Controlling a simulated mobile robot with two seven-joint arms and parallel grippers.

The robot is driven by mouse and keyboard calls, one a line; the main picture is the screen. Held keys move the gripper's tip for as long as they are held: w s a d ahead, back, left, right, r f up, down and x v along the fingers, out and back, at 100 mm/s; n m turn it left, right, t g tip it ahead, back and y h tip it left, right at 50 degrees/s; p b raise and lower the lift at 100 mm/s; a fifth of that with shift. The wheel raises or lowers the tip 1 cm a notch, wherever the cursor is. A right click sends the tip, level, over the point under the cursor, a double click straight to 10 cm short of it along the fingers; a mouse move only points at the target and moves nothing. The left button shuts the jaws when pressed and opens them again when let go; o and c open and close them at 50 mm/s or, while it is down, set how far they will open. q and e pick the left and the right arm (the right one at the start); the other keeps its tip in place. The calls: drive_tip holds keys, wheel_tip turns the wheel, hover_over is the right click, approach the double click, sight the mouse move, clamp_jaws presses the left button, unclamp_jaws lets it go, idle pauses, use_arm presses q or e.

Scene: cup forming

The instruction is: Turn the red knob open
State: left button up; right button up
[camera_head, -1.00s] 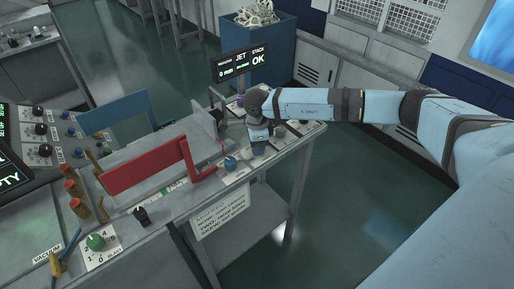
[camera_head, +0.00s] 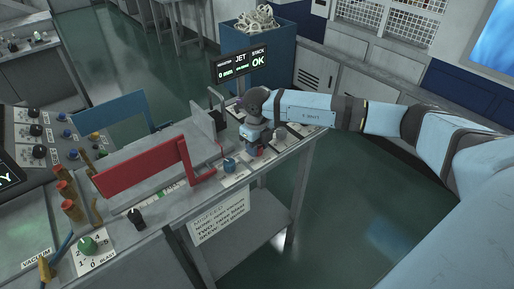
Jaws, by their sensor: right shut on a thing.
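My right gripper (camera_head: 257,149) reaches in from the right and points down at the front edge of the bench. It is shut on the red knob (camera_head: 260,152), of which only a small red patch shows beside the fingers. The rest of the knob is hidden by the gripper, so its turned angle cannot be told. My left gripper is not in view.
A blue knob (camera_head: 229,165) sits just left of the gripper, near a red frame (camera_head: 140,172). Other knobs and a display (camera_head: 240,66) reading OK are close by. A green knob (camera_head: 88,244) is at lower left. Open floor lies at right.

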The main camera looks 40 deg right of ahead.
drive_tip(key=m, duration=0.5)
drive_tip(key=shift+m+b, duration=0.3)
drive_tip(key=m, duration=0.5)
drive_tip(key=shift+m, duration=0.3)
drive_tip(key=o, duration=0.9)
drive_tip(key=shift+r, duration=0.1)
wheel_tip(320, 180, up, 14)
drive_tip(key=shift+f+b, duration=0.15)
drive_tip(key=shift+b, duration=0.6)
